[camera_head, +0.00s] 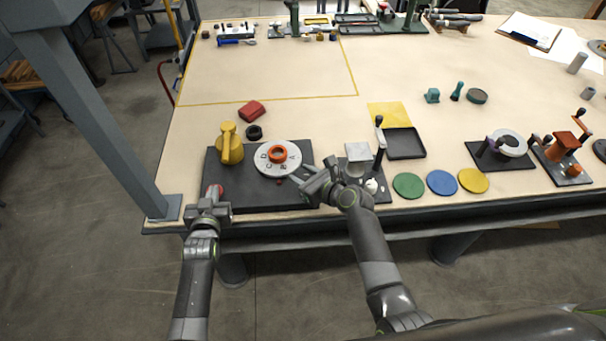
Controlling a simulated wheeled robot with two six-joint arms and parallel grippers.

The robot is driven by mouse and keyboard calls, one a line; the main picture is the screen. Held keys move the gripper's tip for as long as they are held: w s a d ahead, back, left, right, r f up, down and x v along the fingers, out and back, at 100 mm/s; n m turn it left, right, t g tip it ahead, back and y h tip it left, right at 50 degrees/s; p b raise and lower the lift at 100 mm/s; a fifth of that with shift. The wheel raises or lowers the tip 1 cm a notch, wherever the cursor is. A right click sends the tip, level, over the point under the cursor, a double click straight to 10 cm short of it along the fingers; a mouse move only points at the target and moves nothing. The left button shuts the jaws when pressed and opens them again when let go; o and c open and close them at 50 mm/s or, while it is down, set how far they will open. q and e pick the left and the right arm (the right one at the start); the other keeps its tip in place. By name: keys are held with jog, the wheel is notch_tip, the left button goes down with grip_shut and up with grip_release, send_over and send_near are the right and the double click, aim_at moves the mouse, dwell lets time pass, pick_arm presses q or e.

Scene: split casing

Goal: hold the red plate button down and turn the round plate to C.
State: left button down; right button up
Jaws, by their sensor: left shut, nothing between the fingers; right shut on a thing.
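The round plate (264,167) is a pale disc with dark letters and an orange ring (277,154) at its middle. It lies on a dark base board (250,191). A small red mark (279,182) shows on the board at the plate's near edge. The red plate button (219,189) is at the board's left front, partly hidden by my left gripper (211,192). That gripper is shut and empty at the button; I cannot tell how far the button is pressed. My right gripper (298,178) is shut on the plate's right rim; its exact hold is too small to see.
A yellow handled part (230,146) stands on the board's left. A black ring (254,132) and a red block (252,111) lie behind. A black lever stand (379,150) is close right of my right gripper. Green, blue and yellow discs (442,182) lie further right.

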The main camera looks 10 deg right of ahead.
pick_arm(q)
jog(key=shift+s+f, duration=0.1)
jog(key=shift+f, duration=0.2)
pick_arm(e)
jog(key=n+g+y, duration=0.3)
jog(key=n, duration=0.1)
jog(key=shift+g+y, duration=0.3)
jog(key=shift+g, duration=0.1)
jog(key=shift+s+f+n+g+y, duration=0.1)
jog(key=shift+n+g+y, duration=0.7)
jog(key=shift+n+g, duration=0.95)
jog(key=shift+a, duration=0.1)
jog(key=o, duration=1)
jog(key=shift+d, duration=0.25)
jog(key=v, duration=1.1)
jog(key=shift+s+d+r, duration=0.2)
jog(key=shift+d+r, duration=0.05)
jog(key=shift+d, duration=0.05)
